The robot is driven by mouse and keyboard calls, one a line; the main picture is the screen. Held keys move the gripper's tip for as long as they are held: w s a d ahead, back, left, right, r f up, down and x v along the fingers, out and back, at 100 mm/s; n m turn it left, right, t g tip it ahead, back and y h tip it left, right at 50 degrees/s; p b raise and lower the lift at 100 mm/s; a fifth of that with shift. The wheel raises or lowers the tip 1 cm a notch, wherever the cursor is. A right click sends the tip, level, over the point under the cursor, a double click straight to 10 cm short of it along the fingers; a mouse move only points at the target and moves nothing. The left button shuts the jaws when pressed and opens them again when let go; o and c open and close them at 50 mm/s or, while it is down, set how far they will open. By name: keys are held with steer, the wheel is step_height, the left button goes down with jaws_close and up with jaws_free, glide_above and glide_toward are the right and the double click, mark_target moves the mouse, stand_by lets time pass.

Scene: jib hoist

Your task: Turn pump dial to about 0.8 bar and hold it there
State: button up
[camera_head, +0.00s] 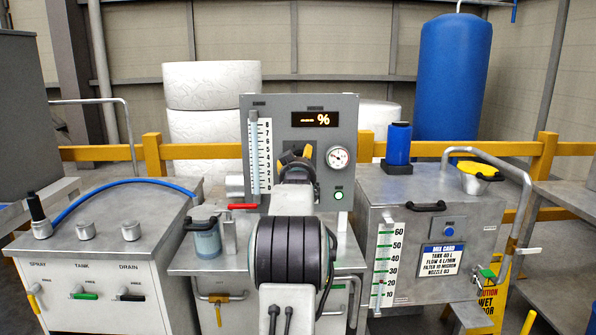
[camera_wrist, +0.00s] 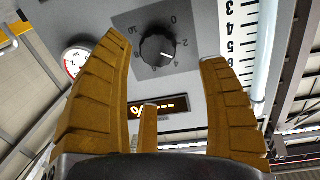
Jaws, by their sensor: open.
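The pump dial is a round black knob (camera_wrist: 157,46) on a dark square plate with printed numbers, in the wrist view. A small pale mark shows on its lower right side, near the printed 4; the exact setting is too small to read. In the head view my arm hides the dial, and one yellow finger (camera_head: 308,151) shows before the grey panel (camera_head: 260,103). The round gauge (camera_head: 338,157) is right of my gripper.
A blue-grey jar (camera_head: 207,240) stands below left. Metal cabinets flank the panel on both sides.

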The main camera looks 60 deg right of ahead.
steer(key=v, duration=0.6)
steer(key=shift+a, duration=0.15)
stand_by(0.3)
